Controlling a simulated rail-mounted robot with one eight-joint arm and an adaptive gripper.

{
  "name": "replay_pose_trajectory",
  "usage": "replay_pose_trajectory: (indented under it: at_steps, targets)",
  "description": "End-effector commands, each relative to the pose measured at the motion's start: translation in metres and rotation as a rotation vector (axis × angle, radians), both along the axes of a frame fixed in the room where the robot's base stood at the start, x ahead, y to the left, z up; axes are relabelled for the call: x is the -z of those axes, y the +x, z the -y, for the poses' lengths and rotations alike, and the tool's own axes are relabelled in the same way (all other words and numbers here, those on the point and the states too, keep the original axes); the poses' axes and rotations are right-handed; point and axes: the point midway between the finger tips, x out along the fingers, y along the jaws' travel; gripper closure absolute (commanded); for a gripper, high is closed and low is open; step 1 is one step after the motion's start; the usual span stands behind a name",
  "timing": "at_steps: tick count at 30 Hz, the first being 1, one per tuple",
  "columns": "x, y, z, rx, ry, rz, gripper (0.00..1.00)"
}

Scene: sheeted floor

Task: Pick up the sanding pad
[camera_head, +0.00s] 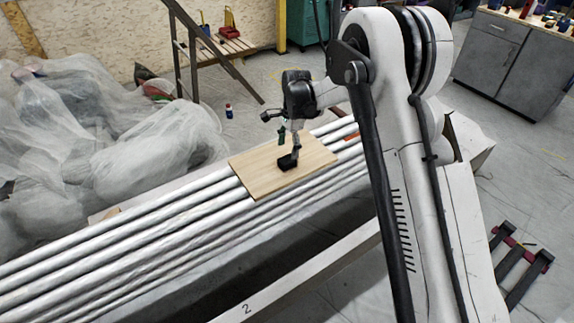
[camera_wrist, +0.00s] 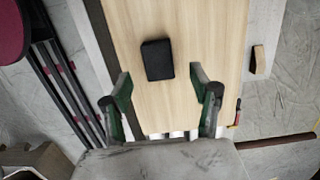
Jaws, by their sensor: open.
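The sanding pad (camera_wrist: 157,60) is a small black block lying flat on a light wooden board. In the wrist view it sits ahead of my gripper (camera_wrist: 162,92), roughly centred between the lines of the two green-padded fingers and a little beyond their tips. My gripper is open and empty. In the head view the pad (camera_head: 287,162) lies near the middle of the board (camera_head: 255,178), with my gripper (camera_head: 290,143) just above it. I cannot tell the exact height of the fingers over the pad.
The board rests on several long white-wrapped pipes (camera_head: 140,226). Plastic-wrapped bundles (camera_head: 70,140) lie at the left. A small bottle (camera_head: 229,111) stands on the floor behind. A grey cabinet (camera_head: 500,55) is at the back right. The board around the pad is clear.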

Motion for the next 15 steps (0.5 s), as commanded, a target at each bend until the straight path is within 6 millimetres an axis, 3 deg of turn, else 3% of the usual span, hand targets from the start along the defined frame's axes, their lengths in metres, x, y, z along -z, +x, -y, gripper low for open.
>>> replay_pose_trajectory:
  at_steps: [8,15]
  targets:
    - [0.015,-0.001,-0.001,0.000,0.000,0.000,0.42]
    - [0.048,-0.005,-0.003,-0.001,0.000,0.000,0.42]
